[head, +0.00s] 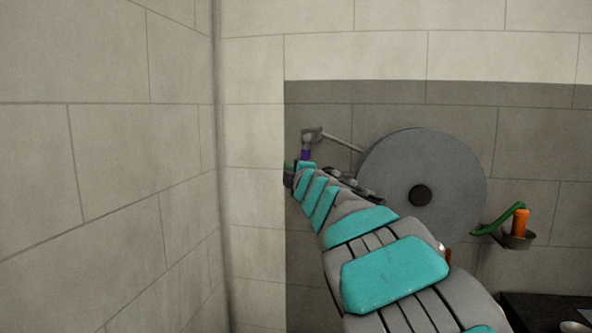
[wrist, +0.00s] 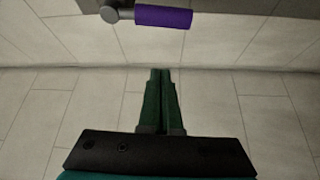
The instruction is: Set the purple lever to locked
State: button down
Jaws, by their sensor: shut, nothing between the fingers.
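The purple lever (wrist: 163,17) shows at the top of the wrist view, its sleeve lying level on a grey metal arm with a round end (wrist: 109,14). In the head view a small part of the purple lever (head: 306,154) shows just above the end of my arm. In the head view my arm hides most of the gripper. I cannot read any locked mark in either view.
A large grey disc (head: 450,175) with a dark hub is on the wall right of my arm. Further right, a small holder (head: 517,241) has an orange item (head: 520,222) and a green handle (head: 503,221). A pale tiled wall (head: 110,160) stands at left.

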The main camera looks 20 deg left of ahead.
aim_at(305, 157)
jog(key=w+p, duration=0.1)
jog(key=w, duration=0.5)
jog(key=shift+w+d+p, duration=0.15)
jog(key=shift+d+p, duration=0.05)
jog(key=shift+p, duration=0.15)
dwell(0.5)
jog(key=shift+w+d+f, duration=0.1)
jog(key=shift+w+d, duration=0.05)
jog(key=shift+d, duration=0.45)
jog(key=shift+a, duration=0.1)
